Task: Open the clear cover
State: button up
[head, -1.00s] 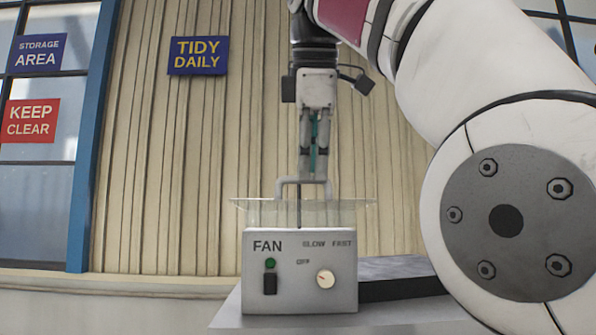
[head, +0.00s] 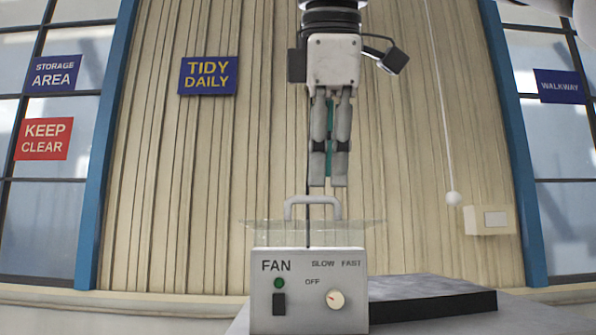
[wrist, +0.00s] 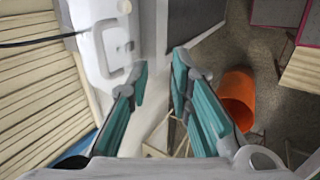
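The grey fan box (head: 310,292) has the words FAN, OFF, SLOW and FAST, a green button, a dark switch and a cream dial. A clear cover (head: 355,236) lies across its top, lying flat and looking closed. A grey arched handle (head: 312,200) rises above the cover. My gripper (head: 329,185) points down, its fingertips just above and slightly right of the handle's middle in the head view. Depth between them is unclear. In the wrist view, my gripper (wrist: 160,75) has its teal-padded fingers apart and nothing between them.
A dark flat slab (head: 430,298) lies right of the box on a grey surface. A white pull cord (head: 453,197) hangs at right, near a cream wall box (head: 489,220). A white housing (wrist: 100,40) is close by at upper left.

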jog(key=shift+s+a, duration=0.1)
jog(key=shift+s, duration=1.15)
jog(key=w+d+f+m+b, duration=0.2)
jog(key=d+f+m, duration=0.2)
jog(key=f, duration=0.7)
jog(key=w+d+f+m+b, duration=0.2)
jog(key=d+f+m, duration=0.2)
jog(key=f, duration=0.6)
jog(key=s+d+f+m+b, duration=0.1)
jog(key=f+m, duration=0.3)
jog(key=f, duration=0.8)
jog(key=s+d+f+m+b, duration=0.2)
jog(key=f+m, duration=0.3)
jog(key=f, duration=0.7)
jog(key=shift+s+d+g+y, duration=0.3)
jog(key=shift+d, duration=0.3)
